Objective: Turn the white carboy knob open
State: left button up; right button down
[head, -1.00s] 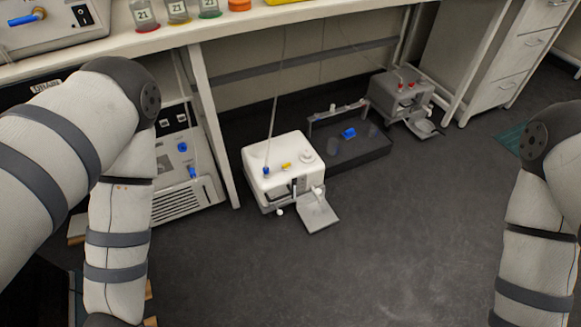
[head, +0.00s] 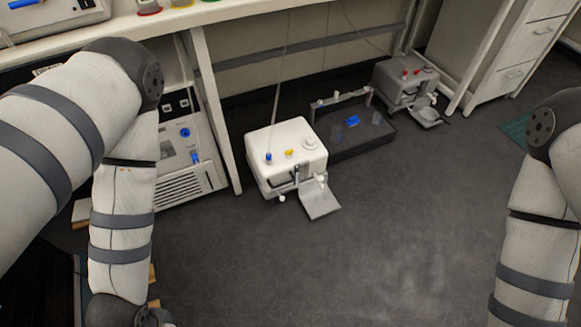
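The white carboy (head: 287,140) stands on the dark floor in front of the bench, left of the picture's middle. Its top carries a blue fitting (head: 268,157), a yellow piece (head: 290,153) and a round white cap (head: 310,143). On its front are a dark handle-like part and small white knobs (head: 282,198); a flat grey plate (head: 319,200) sticks out at the front. Which piece turns is too small to tell. My two arms show at the left and right edges, well apart from the carboy. Both grippers are outside the picture.
A dark tray (head: 352,135) with a blue item lies behind the carboy. A grey carboy (head: 404,82) with red caps stands farther back right. A bench leg (head: 217,115) and a white machine (head: 183,160) are to the left. The floor in front is clear.

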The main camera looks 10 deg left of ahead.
aim_at(310, 140)
jog(key=i+l, duration=0.2)
jog(key=i, duration=0.15)
jog(key=i+l, duration=0.15)
jog(key=i, duration=0.25)
jog(key=i+l, duration=0.2)
jog(key=i, duration=0.15)
